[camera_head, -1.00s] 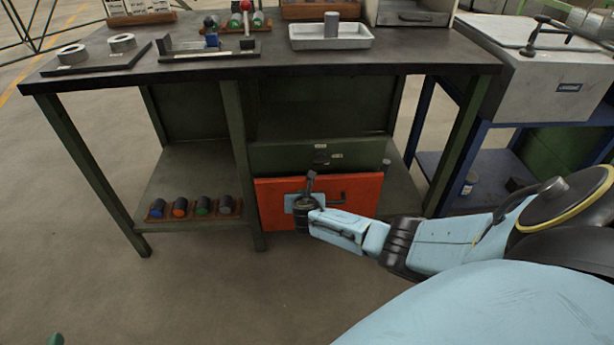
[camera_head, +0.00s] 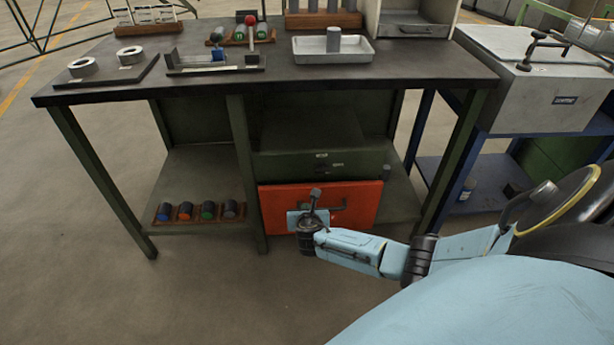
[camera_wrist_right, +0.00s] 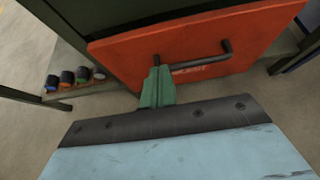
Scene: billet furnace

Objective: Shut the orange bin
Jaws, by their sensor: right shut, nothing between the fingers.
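The orange bin (camera_head: 361,202) is a flat orange front with a dark bar handle, low under the workbench and below a green drawer. In the right wrist view its front (camera_wrist_right: 122,54) fills the top, with the handle (camera_wrist_right: 203,60) across it. My right gripper (camera_head: 309,212) is in front of the left part of the bin. Its green fingers (camera_wrist_right: 157,78) are shut and empty, by the left end of the handle. I cannot tell whether they touch the front, or how far out the bin stands. My left gripper is not in view.
The green drawer (camera_head: 290,165) is right above the bin. A lower shelf (camera_head: 185,180) on the left holds several coloured cylinders. A bench leg (camera_head: 455,160) stands to the right, with a blue-framed stand beyond. The floor in front on the left is clear.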

